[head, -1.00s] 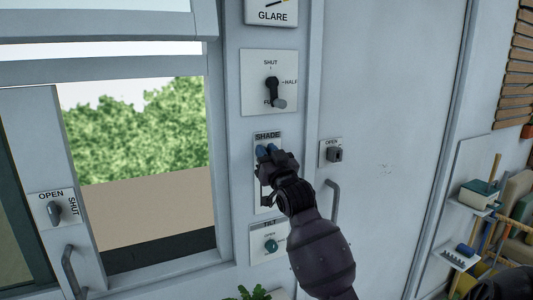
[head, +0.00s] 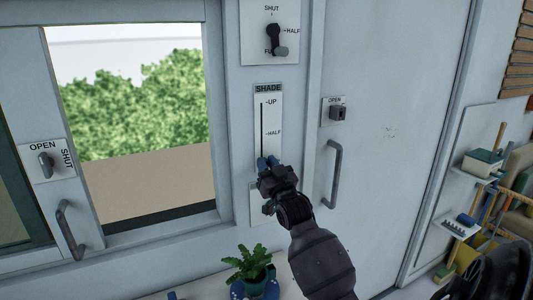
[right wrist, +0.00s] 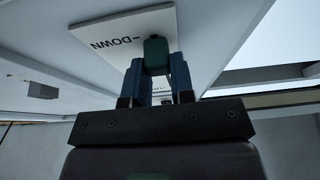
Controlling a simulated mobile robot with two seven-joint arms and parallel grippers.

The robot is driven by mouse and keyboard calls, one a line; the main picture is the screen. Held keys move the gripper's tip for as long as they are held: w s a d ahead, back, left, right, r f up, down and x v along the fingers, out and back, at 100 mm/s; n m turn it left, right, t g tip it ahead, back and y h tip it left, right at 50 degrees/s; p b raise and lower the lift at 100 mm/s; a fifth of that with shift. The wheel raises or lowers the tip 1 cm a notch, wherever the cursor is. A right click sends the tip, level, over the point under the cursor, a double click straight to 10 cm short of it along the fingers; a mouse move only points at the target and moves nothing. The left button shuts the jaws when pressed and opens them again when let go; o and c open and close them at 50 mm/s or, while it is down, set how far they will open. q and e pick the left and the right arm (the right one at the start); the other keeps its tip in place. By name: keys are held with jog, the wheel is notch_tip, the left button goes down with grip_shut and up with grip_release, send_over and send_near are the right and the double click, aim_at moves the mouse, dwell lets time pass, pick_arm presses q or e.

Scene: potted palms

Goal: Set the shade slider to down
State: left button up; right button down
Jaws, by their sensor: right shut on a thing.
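The SHADE plate (head: 272,110) is on the wall post, with a vertical slot marked UP and HALF in the head view. My right gripper (head: 267,163) is at the lower part of this plate, well below the HALF mark, and hides the slot's lower end. In the right wrist view, my right gripper (right wrist: 162,80) has its blue fingers shut on the dark green slider knob (right wrist: 155,52). The knob is beside the DOWN mark on the white plate (right wrist: 98,36). My left gripper is not in view.
A dial plate (head: 256,42) is above the SHADE plate. A small OPEN switch (head: 338,112) and a door handle (head: 333,170) are to the right. A window with its own handle (head: 70,228) is at left. A potted plant (head: 250,262) stands below.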

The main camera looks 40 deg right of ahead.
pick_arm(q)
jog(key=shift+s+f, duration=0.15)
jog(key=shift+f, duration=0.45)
pick_arm(e)
jog(key=shift+f, duration=0.9)
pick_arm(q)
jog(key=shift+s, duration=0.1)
pick_arm(e)
jog(key=c, duration=1)
grip_release()
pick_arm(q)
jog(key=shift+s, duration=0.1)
pick_arm(e)
jog(key=shift+o, duration=0.2)
pick_arm(q)
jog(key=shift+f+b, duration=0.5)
jog(key=shift+b, duration=0.1)
pick_arm(e)
jog(key=v, duration=1.1)
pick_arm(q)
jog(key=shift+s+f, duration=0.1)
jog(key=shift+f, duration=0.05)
